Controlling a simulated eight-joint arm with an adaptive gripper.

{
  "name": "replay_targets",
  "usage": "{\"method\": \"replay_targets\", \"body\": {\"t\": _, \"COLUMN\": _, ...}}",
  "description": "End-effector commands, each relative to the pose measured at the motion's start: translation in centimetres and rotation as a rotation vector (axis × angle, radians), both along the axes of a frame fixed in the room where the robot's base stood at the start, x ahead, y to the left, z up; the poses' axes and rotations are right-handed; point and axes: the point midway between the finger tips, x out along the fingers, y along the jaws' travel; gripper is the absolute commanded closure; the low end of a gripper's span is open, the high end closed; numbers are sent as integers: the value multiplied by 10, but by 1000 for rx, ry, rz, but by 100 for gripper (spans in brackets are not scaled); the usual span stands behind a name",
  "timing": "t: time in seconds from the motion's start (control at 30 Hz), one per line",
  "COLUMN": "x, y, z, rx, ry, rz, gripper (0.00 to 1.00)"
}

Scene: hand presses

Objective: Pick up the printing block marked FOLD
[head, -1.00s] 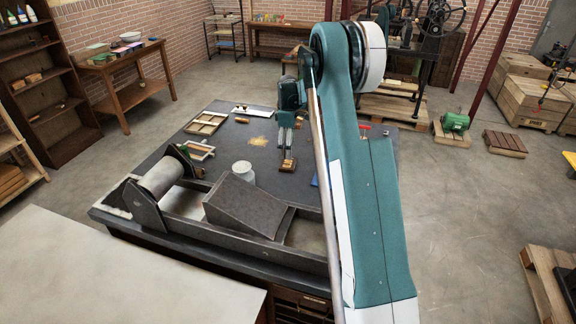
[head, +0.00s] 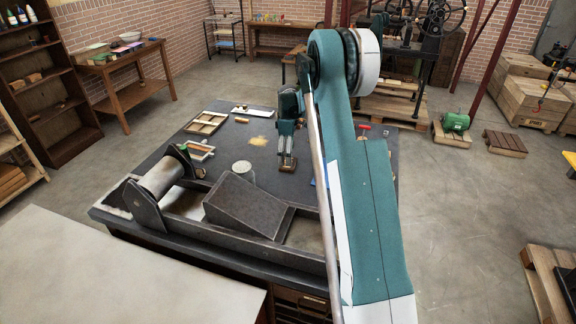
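My gripper (head: 287,164) points down over the dark press table, near the middle of the picture. Its fingertips are close to the table top, where a small brown piece partly shows between or beside them. I cannot tell whether the fingers are apart or closed on it. A small wooden block (head: 242,120) lies farther back on the table, to the left of my gripper. No FOLD marking is legible on any block from here, so I cannot tell which one bears it.
A pale cylindrical tin (head: 243,172) stands left of my gripper. A dark wedge-shaped ramp (head: 246,206) and a roller (head: 160,184) on the press bed fill the table's front. A divided wooden tray (head: 206,123) lies at the back left. A red-handled tool (head: 364,128) lies right of my arm.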

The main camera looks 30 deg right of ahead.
Motion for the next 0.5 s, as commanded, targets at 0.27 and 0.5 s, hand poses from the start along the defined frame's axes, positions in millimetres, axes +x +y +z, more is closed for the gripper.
{"method": "replay_targets", "body": {"t": 0.27, "x": 0, "y": 1, "z": -31, "rx": 0, "ry": 0, "rz": 0, "gripper": 22}}
{"method": "replay_targets", "body": {"t": 0.5, "x": -1, "y": 1, "z": -40, "rx": 0, "ry": 0, "rz": 0, "gripper": 22}}
